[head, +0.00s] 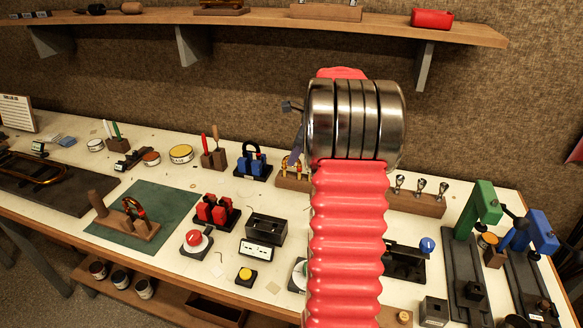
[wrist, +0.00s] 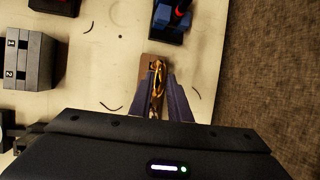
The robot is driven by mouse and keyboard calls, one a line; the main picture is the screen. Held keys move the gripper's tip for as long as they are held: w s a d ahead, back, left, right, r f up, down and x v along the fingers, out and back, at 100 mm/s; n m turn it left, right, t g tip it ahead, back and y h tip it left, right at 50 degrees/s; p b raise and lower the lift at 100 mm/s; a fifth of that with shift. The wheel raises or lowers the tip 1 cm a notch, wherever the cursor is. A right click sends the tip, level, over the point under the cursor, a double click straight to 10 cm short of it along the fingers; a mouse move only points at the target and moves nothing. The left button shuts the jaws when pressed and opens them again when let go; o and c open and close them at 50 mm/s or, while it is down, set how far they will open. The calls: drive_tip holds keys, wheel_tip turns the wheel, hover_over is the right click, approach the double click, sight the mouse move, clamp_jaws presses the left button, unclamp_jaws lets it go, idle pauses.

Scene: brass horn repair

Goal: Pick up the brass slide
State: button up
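The brass slide (head: 291,167) is a small looped tube standing on a wooden block (head: 293,182), left of my arm in the head view. In the wrist view the slide (wrist: 157,72) lies in line with the gap of my gripper (wrist: 161,82). The gripper points down at the slide with one finger on each side; it looks open, and whether the fingers touch the brass is hard to see. In the head view my gripper (head: 297,156) is just above the block, and my red arm sleeve hides the block's right end.
A blue tool holder (head: 253,163) stands close on the left, and a wooden holder with red and orange handles (head: 213,158) beyond it. A dark tray (head: 266,228) is in front. A wooden rack of mouthpieces (head: 417,204) is to the right. A shelf (head: 270,25) hangs above.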

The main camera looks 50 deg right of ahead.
clamp_jaws()
drive_tip(key=shift+r, duration=0.1)
idle(0.3)
wheel_tip(320, 180, up, 10)
idle(0.5)
idle(0.6)
drive_tip(key=shift+r, duration=2.4)
